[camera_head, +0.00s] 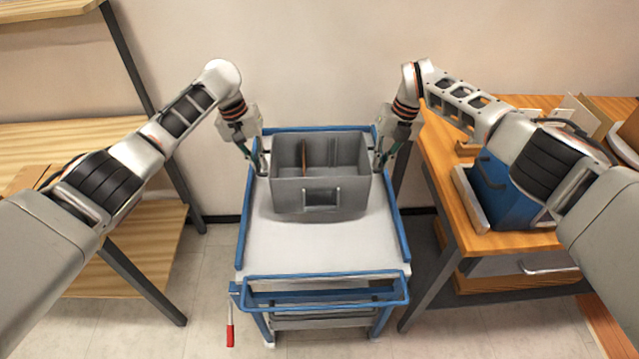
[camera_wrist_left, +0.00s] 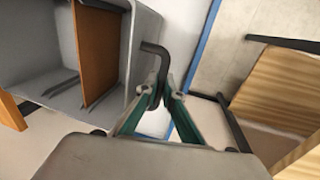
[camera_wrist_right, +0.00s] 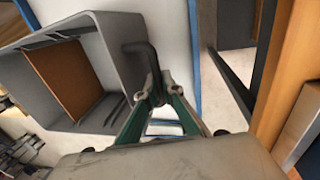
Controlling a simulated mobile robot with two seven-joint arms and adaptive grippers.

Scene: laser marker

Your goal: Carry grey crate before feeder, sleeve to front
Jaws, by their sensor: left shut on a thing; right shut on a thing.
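The grey crate (camera_head: 320,190) is over the white top of a blue-railed cart, with a label sleeve (camera_head: 322,198) on the side facing me. A brown divider (camera_head: 305,158) stands inside it; it also shows in the left wrist view (camera_wrist_left: 97,50) and the right wrist view (camera_wrist_right: 65,78). My left gripper (camera_head: 262,170) is shut on the crate's left handle (camera_wrist_left: 155,62). My right gripper (camera_head: 378,170) is shut on the crate's right handle (camera_wrist_right: 146,62). I cannot tell whether the crate touches the cart top.
The cart (camera_head: 320,250) has bare top in front of the crate. A wooden table (camera_head: 440,170) at right holds a blue machine (camera_head: 500,190) and other items. Wooden shelving (camera_head: 130,245) stands at left. A red-handled lever (camera_head: 230,333) hangs at the cart's front left.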

